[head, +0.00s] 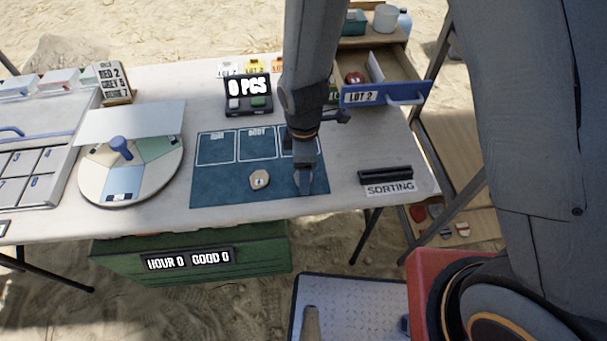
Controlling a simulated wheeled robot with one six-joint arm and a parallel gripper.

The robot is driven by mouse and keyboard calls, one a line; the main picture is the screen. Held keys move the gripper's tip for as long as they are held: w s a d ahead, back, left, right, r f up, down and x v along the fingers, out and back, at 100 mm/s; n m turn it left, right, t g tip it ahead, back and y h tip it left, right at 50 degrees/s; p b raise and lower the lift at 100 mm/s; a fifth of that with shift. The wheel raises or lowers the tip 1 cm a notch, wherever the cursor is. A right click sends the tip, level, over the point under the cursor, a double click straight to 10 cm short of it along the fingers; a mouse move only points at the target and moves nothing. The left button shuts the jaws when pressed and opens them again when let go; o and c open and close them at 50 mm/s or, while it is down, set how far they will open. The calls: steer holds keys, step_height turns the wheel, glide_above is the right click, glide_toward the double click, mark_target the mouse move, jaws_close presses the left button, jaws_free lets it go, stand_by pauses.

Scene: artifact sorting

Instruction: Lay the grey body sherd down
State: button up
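A pale tan sherd (259,180) with a small dark mark lies on the lower middle of the blue mat (222,187), below its white-outlined boxes. My gripper (305,191) points down at the right edge of the mat, to the right of this sherd and apart from it. Its fingers are small and seen from behind, so I cannot tell whether they are open or shut, or hold anything. The middle box (256,146) reads BODY and looks empty. My arm partly covers the right box. I cannot make out a clearly grey sherd.
A round sectored turntable (93,190) with a blue knob stands left of the mat. A counter (248,103) reading 0 PCS stands behind it. An open LOT 2 drawer (389,94) and a black SORTING stand (386,174) are at right.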

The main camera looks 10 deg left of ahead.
steer(key=shift+f, duration=0.15)
steer(key=c, duration=1.1)
steer(key=shift+r, duration=0.2)
